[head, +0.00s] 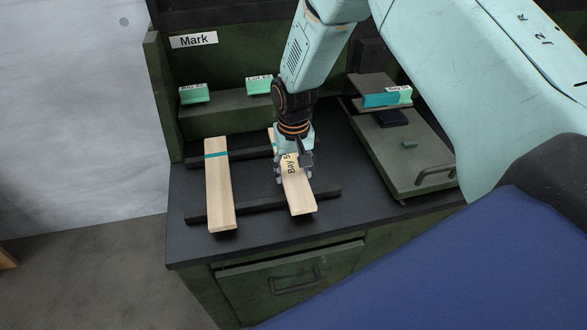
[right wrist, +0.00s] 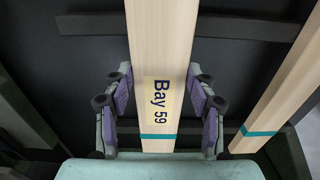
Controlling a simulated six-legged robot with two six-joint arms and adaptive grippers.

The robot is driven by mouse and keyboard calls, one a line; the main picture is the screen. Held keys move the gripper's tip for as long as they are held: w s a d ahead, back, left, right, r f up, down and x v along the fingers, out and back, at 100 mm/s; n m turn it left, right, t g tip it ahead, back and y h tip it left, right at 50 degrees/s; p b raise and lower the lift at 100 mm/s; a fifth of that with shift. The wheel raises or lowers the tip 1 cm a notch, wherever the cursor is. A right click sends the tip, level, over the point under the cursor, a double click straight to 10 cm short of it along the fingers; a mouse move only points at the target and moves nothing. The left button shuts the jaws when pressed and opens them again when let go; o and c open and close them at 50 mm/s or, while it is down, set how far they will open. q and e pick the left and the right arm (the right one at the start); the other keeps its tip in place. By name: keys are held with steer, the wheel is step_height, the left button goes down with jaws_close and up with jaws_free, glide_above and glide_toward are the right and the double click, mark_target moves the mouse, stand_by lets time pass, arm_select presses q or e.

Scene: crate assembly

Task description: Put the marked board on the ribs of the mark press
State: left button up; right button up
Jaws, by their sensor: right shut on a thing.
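The marked board (head: 299,197) is pale wood with a "Bay 59" label and a teal stripe, which show clearly in the right wrist view (right wrist: 160,98). My right gripper (head: 293,172) is shut on it from above, one finger pair along each long side. The board lies across two dark ribs, the front rib (head: 262,204) and the rear rib (head: 238,154); I cannot tell whether it touches them. The gripper hides its far part. A second pale board (head: 219,188) with a teal stripe and no visible label lies across the ribs to its left. My left gripper is not in view.
A "Mark" sign (head: 194,40) hangs on the back panel. Green label blocks (head: 193,94) stand on the rear ledge (head: 225,116). To the right is a green panel with a handle (head: 436,172) and a small stand with teal blocks (head: 381,99). A gap separates the boards.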

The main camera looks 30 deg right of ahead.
steer(key=shift+f, duration=0.1)
steer(key=o, duration=1.3)
steer(key=shift+r+p, duration=3.7)
steer(key=shift+r, duration=0.3)
steer(key=shift+f, duration=0.1)
step_height(320, 180, down, 8)
steer(key=b, duration=0.7)
steer(key=shift+r, duration=0.2)
steer(key=shift+r, duration=0.15)
